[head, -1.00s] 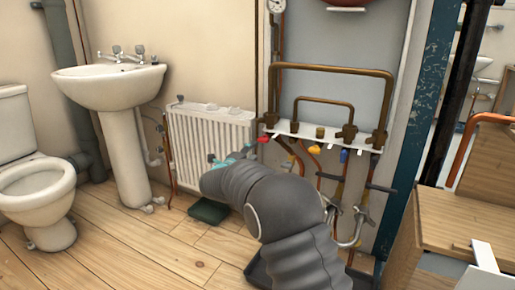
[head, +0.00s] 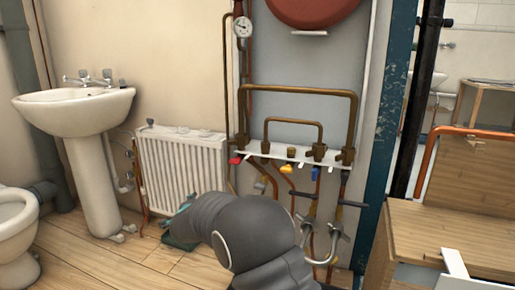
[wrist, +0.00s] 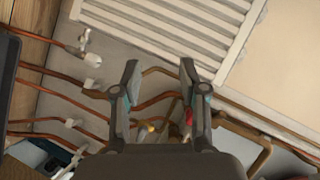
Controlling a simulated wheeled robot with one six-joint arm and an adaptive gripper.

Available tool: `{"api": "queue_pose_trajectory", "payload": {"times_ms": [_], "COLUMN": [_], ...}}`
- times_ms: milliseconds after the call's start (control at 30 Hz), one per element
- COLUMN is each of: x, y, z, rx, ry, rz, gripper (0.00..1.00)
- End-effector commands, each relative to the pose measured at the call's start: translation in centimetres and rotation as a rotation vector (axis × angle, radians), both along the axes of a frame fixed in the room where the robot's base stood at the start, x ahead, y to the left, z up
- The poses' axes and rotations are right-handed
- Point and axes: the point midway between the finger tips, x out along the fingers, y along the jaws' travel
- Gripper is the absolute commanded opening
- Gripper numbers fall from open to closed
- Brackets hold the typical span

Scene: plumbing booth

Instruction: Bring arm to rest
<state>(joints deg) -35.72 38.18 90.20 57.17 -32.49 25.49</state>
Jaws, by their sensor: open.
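My gripper (wrist: 158,88) is open and empty in the wrist view, its two dark fingers apart with teal pads. Beyond the fingers are copper pipes, a yellow handle (wrist: 150,128) and a red handle (wrist: 188,116). In the head view my grey arm reaches forward from the lower middle and hides most of the gripper; a small teal part (head: 183,206) shows at its far end, in front of the white radiator (head: 182,165).
A manifold (head: 292,156) with red, yellow and blue handles is on the grey board right of the radiator. A sink (head: 75,110) and toilet (head: 15,240) stand left. A wooden bench (head: 450,235) is at right. Open wooden floor (head: 95,262) lies at left.

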Motion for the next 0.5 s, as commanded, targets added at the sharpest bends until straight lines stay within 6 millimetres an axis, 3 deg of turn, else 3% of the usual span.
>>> {"api": "queue_pose_trajectory", "payload": {"times_ms": [100,233,367,500], "x": [-3.6,-8.4,-13.7,-19.2], "y": [1.3,0.0,-3.2,-8.0], "z": [-1.0,-0.9,0.2,1.8], "rx": [-0.137,-0.294,-0.433,-0.565], "ry": [0.108,0.219,0.318,0.41], "rz": [0.221,0.447,0.636,0.788], "gripper": [0.43,0.43,0.43,0.43]}}
